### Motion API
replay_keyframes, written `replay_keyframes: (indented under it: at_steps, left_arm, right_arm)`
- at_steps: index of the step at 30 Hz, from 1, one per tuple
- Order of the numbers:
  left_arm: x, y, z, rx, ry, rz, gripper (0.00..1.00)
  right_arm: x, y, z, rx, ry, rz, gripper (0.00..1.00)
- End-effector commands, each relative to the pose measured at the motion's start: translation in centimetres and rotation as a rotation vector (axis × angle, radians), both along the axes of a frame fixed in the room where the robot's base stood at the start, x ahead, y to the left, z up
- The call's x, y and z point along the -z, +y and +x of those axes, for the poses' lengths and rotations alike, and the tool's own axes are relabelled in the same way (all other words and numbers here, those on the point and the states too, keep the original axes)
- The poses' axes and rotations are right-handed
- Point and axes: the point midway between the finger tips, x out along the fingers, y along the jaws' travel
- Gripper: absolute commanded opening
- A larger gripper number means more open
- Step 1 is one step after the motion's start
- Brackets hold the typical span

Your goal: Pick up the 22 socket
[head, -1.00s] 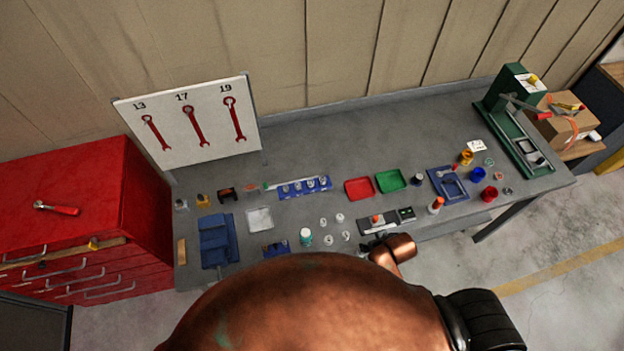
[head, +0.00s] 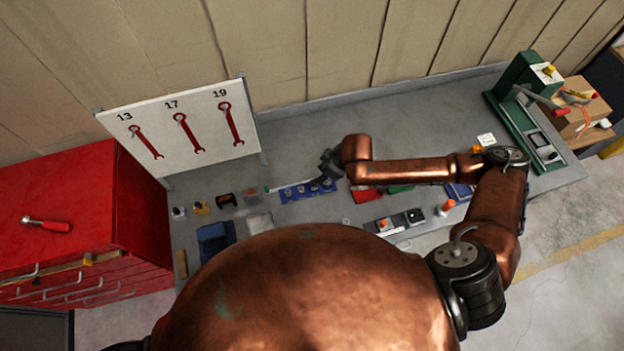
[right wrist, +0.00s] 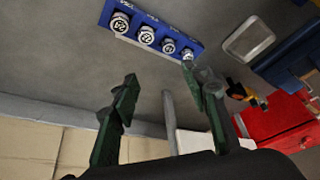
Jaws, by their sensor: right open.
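A blue holder (head: 306,194) with several silver sockets lies on the grey bench in the head view. The right wrist view shows the holder (right wrist: 134,31) at the top, with the sockets in a row. The largest socket (right wrist: 120,23) is at the left end of that row; I cannot read the size numbers surely. My right gripper (head: 327,168) is at the holder's right end in the head view and hides part of it. In the right wrist view my right gripper (right wrist: 160,84) is open and empty, with one fingertip overlapping the smallest socket (right wrist: 188,54). My left gripper is out of view.
A red tray (head: 366,194) and a green tray (head: 400,188) lie partly under my right arm. A board with red wrenches (head: 182,127) stands behind the bench's left part. A red cabinet (head: 60,200) is at the left, a green press (head: 520,95) at the right.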

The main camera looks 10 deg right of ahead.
Motion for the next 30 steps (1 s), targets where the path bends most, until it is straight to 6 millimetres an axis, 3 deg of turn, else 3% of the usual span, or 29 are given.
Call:
replay_keyframes:
  at_steps: [1,9,20,30]
  left_arm:
    - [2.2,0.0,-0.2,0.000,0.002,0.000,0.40]
    - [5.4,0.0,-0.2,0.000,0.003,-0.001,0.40]
    - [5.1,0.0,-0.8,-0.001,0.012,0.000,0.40]
    - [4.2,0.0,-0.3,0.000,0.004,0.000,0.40]
  right_arm:
    - [2.2,-0.8,0.0,0.007,0.008,-0.013,0.42]
    - [5.3,-1.9,0.0,0.025,0.022,-0.024,0.42]
    - [8.0,-1.0,0.7,0.025,0.024,-0.024,0.42]
    - [12.2,0.3,1.6,0.023,0.023,-0.025,0.42]
